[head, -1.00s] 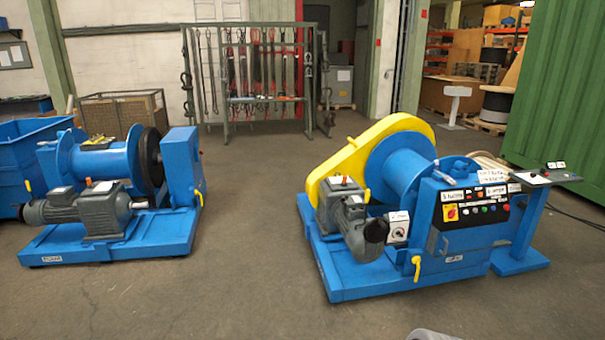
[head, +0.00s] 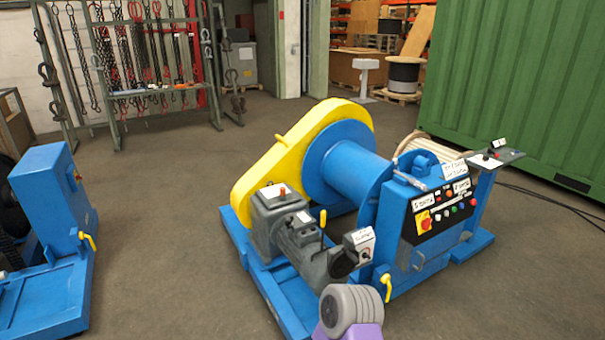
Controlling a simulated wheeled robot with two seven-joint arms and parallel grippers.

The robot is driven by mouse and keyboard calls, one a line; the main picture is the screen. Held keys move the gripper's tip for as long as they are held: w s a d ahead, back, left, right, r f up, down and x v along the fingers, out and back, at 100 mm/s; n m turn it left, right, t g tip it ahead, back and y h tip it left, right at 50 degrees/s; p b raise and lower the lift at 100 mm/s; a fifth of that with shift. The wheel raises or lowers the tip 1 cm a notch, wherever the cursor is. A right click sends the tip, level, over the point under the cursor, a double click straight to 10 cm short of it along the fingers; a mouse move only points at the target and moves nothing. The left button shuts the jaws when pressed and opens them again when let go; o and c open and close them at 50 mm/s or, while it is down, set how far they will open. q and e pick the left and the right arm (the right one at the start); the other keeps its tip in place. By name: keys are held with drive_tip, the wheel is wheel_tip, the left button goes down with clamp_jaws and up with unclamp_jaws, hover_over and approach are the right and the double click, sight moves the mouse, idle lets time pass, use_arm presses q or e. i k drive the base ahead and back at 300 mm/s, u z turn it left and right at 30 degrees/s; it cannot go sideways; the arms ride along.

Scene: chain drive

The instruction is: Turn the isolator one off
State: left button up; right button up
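The blue winch (head: 408,250) on the right carries a black control panel (head: 447,206) with a red rotary switch on a yellow plate (head: 424,220) at its left end. A white box with a dark rotary knob (head: 363,246) sits lower left of the panel, beside the grey motor. I cannot read the labels, so I cannot tell which switch is isolator one, nor its position. Neither gripper is visible; a grey ribbed and purple part at the bottom appears to be my own arm.
The winch has a yellow chain guard (head: 290,158) and a yellow lever (head: 386,287) at its front. A second blue machine (head: 50,225) stands at the left edge. A chain rack (head: 150,95) and green container (head: 520,100) stand behind. Floor between the machines is clear.

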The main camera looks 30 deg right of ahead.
sight(425, 224)
drive_tip(key=i, duration=0.15)
drive_tip(key=z, duration=2.1)
drive_tip(key=i, duration=2.7)
drive_tip(key=u, duration=0.3)
